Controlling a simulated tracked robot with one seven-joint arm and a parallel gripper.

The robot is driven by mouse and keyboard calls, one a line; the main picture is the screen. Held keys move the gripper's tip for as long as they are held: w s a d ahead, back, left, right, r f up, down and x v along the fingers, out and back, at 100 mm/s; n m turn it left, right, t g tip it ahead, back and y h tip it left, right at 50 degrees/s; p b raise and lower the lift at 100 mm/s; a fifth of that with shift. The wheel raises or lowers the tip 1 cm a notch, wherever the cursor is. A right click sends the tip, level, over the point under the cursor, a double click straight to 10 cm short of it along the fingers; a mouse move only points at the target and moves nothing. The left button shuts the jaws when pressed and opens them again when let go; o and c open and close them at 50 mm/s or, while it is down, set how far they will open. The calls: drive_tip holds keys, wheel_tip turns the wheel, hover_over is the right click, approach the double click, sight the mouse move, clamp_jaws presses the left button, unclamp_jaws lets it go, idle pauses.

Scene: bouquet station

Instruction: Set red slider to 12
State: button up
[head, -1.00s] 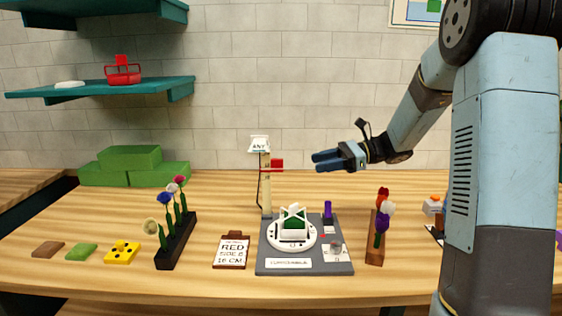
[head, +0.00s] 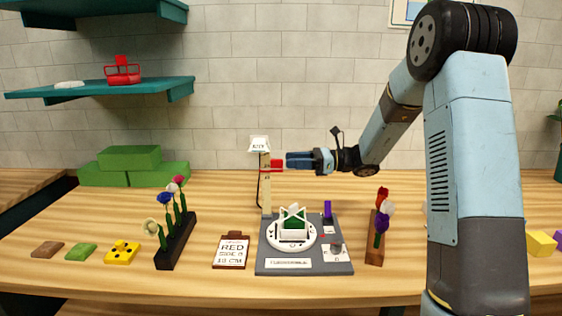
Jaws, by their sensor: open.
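The red slider (head: 277,165) sits on the upper part of the upright pale ruler post (head: 265,186), sticking out to the right. The scale marks are too small to read. My gripper (head: 289,161) is open and level with the slider. Its blue fingertips are just right of the slider in the head view. I cannot tell whether they touch it or pass around it. A clipboard card (head: 231,250) in front reads "RED" and a side line, with a blurred cm number below.
The grey turntable board (head: 304,268) stands below, with a white round platform (head: 291,236). A flower rack (head: 172,248) is at left, another flower holder (head: 375,252) at right. Green blocks (head: 130,167) lie at back left. A sign (head: 259,143) tops the post.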

sight(280, 160)
drive_tip(key=shift+w+a, duration=0.1)
drive_tip(key=shift+a, duration=2.25)
drive_tip(key=shift+c, duration=0.3)
clamp_jaws()
